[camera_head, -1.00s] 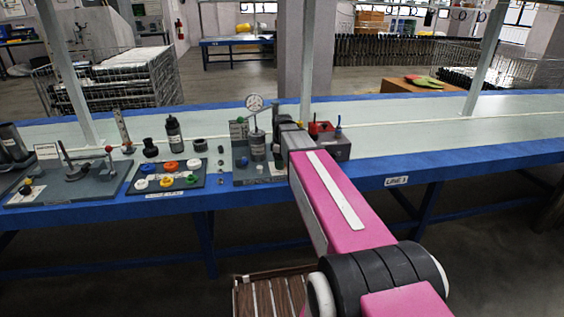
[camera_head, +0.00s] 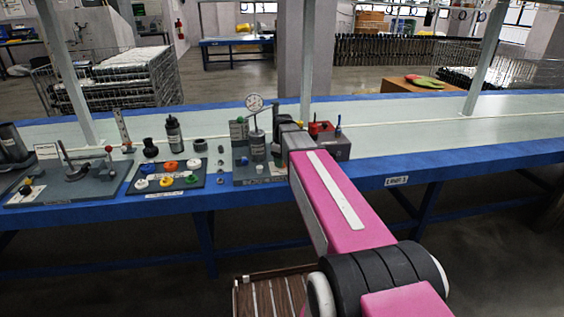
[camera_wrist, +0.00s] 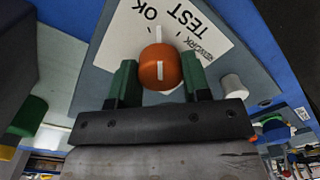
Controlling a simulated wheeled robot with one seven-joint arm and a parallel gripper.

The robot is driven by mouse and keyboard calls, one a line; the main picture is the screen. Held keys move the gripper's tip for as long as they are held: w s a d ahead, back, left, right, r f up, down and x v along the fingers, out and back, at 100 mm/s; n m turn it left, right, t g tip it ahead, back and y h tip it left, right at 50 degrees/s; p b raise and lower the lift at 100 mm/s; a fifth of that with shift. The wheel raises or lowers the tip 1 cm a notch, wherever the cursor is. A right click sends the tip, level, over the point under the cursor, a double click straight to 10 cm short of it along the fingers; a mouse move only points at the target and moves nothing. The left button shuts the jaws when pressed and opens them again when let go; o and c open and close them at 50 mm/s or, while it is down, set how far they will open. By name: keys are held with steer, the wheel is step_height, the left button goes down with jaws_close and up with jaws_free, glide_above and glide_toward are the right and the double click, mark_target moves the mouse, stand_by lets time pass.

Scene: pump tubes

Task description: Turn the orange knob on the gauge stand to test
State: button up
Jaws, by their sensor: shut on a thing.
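The orange knob (camera_wrist: 160,67) has a white stripe, upright in the wrist view. My gripper (camera_wrist: 159,82) is shut on the knob, with a green fingertip at each side. In the head view, the gauge stand (camera_head: 242,178) is on the bench with a round white dial (camera_head: 254,103) on top. My gripper (camera_head: 283,133) is at its right side, and my arm hides the knob there.
A white peg (camera_wrist: 234,87) is close right of the knob in the wrist view. A block with a red part (camera_head: 319,128) is just right of my wrist. A dark tray of coloured rings (camera_head: 152,184) lies left of the stand. The bench farther right is clear.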

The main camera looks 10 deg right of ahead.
steer(key=m, duration=0.3)
steer(key=shift+m, duration=2.2)
steer(key=o, duration=0.9)
steer(key=shift+o, duration=0.2)
steer(key=shift+r, duration=0.1)
step_height(320, 180, up, 11)
steer(key=shift+d+f, duration=0.2)
